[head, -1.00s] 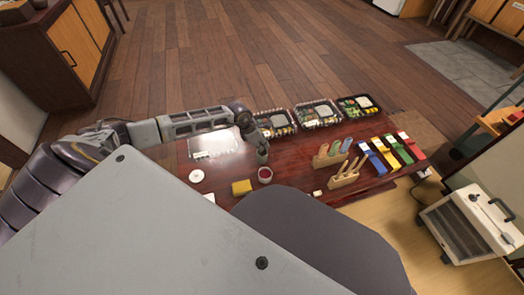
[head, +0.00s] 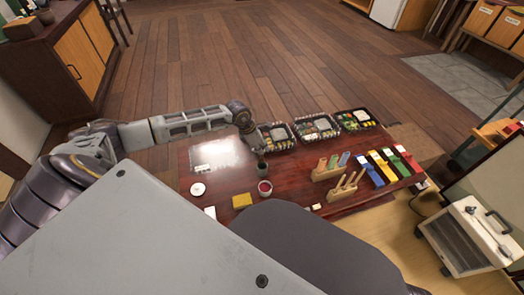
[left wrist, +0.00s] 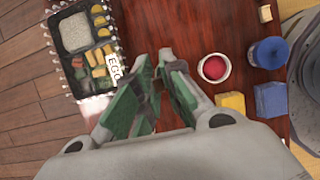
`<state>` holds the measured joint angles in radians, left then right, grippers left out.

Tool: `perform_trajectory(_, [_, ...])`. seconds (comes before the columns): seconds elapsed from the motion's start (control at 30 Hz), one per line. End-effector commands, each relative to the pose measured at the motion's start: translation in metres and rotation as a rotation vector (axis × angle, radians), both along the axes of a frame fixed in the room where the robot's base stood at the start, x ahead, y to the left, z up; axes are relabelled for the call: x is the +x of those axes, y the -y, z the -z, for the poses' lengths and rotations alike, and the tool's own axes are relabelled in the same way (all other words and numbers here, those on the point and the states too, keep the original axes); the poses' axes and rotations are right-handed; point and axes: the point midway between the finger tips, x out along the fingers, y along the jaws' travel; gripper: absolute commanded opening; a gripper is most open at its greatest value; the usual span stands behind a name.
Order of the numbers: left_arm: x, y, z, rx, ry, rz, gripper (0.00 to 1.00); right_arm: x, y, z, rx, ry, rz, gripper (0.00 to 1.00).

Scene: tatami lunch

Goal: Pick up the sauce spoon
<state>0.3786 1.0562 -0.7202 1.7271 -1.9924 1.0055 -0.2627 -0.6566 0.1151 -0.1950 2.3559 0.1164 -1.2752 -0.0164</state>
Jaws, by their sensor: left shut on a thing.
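My left gripper (head: 262,170) reaches down over the table, just behind the small sauce cup (head: 265,188) with red sauce. In the left wrist view its green-padded fingers (left wrist: 157,88) are close together. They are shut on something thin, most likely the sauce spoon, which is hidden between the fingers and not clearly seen. The sauce cup (left wrist: 214,67) stands to the right of the fingertips there, apart from them. My right gripper is not in view.
Three lunch boxes (head: 316,126) line the table's far side; one (left wrist: 82,45) is left of the fingers. A yellow block (head: 242,201), wooden racks (head: 345,187) and coloured strips (head: 382,167) stand nearby. A blue jar (left wrist: 269,52) is right of the cup.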

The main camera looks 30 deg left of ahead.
Motion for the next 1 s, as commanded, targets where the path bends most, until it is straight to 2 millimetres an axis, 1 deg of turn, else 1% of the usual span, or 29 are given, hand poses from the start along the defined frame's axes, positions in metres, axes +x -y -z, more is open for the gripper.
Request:
perform_trajectory(0.03, [0.0, -0.001, -0.008, 0.001, 0.001, 0.0, 0.01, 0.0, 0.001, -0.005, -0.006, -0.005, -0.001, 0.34])
perform_trajectory(0.1, [0.0, -0.001, -0.013, 0.002, -0.001, 0.0, 0.01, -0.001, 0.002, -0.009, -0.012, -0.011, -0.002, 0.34])
perform_trajectory(0.23, [0.0, -0.001, -0.019, 0.002, -0.001, 0.0, 0.01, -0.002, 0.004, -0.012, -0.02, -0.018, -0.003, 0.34])
perform_trajectory(1.0, [0.0, 0.0, -0.019, 0.001, -0.002, 0.0, 0.01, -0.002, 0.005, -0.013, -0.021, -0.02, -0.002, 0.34])
